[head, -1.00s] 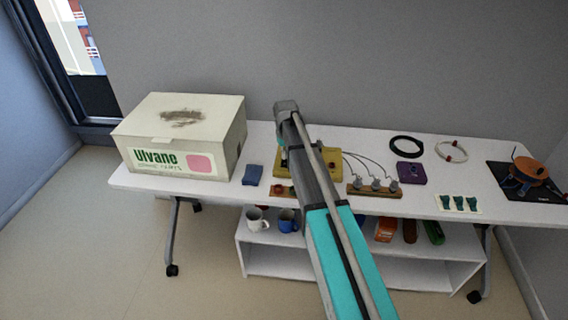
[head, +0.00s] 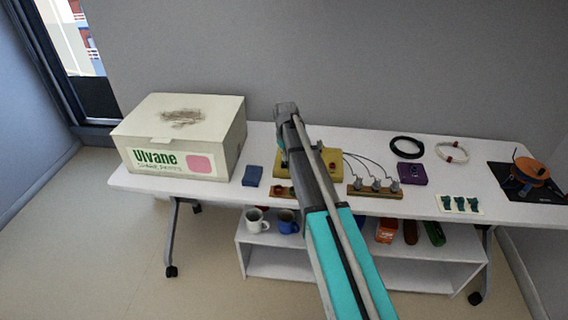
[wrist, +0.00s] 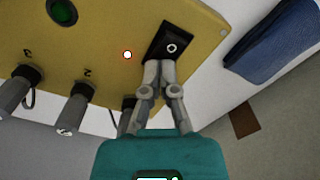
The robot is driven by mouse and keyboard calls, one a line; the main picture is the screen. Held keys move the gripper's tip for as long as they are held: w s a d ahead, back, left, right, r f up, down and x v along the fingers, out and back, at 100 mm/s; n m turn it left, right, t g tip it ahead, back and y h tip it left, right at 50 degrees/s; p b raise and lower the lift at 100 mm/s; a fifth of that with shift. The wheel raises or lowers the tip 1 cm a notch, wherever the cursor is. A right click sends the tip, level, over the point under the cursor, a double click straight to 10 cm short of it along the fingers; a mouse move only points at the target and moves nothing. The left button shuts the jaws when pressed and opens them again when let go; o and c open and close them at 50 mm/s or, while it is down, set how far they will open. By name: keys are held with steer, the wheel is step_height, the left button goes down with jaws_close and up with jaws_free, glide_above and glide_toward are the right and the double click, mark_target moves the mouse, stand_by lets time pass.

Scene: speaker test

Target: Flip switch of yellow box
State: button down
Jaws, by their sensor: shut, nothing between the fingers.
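The yellow box (head: 328,160) stands on the white table, partly hidden behind my arm in the head view. The wrist view shows its yellow face (wrist: 110,35) up close. A black rocker switch (wrist: 175,41) with a white ring mark is set in that face. A small white light with a red rim (wrist: 127,55) and a green round part (wrist: 62,12) are also on it. My gripper (wrist: 160,67) is shut and empty, its fingertips at the switch's lower edge. I cannot tell whether they press on it. The head view hides the fingers.
A blue block (head: 252,175) lies beside the box. A large white carton (head: 190,130) stands at left. A wooden strip with terminals (head: 375,190) and a purple box (head: 412,173) are at right.

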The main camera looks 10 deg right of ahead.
steer(key=shift+r+p, duration=3.35)
steer(key=shift+r, duration=0.15)
steer(key=s+r+m+p, duration=0.1)
steer(key=s, duration=1.3)
steer(key=s+r+m+p, duration=0.1)
steer(key=s+r+p, duration=0.1)
steer(key=s, duration=1.3)
steer(key=shift+s+a+r, duration=0.15)
steer(key=shift+a+r, duration=0.05)
steer(key=shift+r, duration=0.05)
